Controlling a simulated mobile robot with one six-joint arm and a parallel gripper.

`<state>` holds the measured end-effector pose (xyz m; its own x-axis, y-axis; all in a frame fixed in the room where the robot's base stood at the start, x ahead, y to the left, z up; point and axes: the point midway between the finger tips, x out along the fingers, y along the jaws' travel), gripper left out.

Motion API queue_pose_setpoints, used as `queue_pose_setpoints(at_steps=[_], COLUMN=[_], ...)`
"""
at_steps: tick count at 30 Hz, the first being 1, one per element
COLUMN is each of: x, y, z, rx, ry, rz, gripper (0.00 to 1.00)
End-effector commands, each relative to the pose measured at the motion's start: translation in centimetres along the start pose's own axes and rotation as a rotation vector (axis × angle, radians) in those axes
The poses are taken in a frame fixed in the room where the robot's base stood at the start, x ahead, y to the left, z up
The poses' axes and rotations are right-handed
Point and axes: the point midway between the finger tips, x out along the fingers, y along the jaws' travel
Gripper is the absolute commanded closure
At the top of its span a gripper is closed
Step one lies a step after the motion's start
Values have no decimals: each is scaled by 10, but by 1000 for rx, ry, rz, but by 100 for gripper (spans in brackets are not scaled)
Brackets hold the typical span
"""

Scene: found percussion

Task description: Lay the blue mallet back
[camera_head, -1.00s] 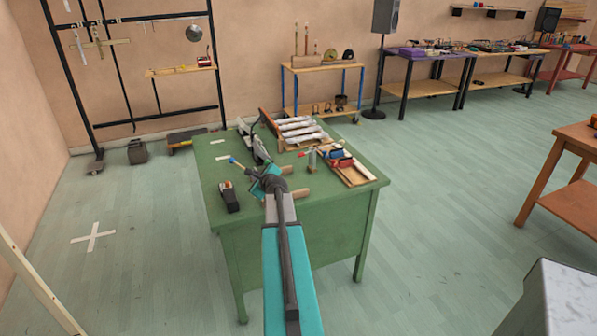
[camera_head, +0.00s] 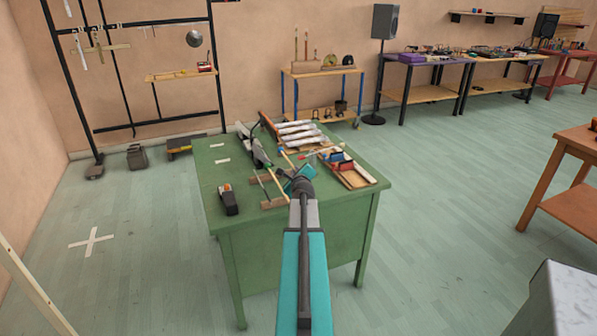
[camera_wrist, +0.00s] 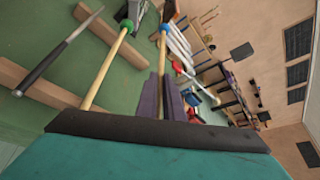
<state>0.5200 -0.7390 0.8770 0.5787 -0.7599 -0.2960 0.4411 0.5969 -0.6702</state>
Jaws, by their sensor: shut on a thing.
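The blue mallet has a blue head (camera_wrist: 164,28) and a pale wooden handle. My gripper (camera_wrist: 160,88) is shut on its handle, and the head points away from me. In the head view my gripper (camera_head: 297,178) is over the right part of the green desk, with the blue head (camera_head: 280,152) beyond it. To its left, a mallet with a green head (camera_wrist: 127,24) and a dark tapered stick (camera_wrist: 60,52) lie across two wooden rest bars (camera_wrist: 112,40). I cannot tell whether the blue mallet touches the bars. My gripper hides part of its handle.
The green desk (camera_head: 235,172) also holds a black-and-orange object (camera_head: 228,199), wrapped silvery tubes (camera_head: 297,133) at the back, and a wooden tray (camera_head: 355,180) with red and blue items to the right. The desk's left side has free room.

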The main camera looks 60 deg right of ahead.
Motion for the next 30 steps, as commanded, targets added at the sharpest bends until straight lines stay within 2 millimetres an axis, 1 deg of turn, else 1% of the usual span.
queue_pose_setpoints(at_steps=[5, 30], x=[-2, 16], y=[1, 41], z=[0, -40], rx=[-12, -11], ry=[-2, -2], rz=[-6, -5], gripper=[100, 100])
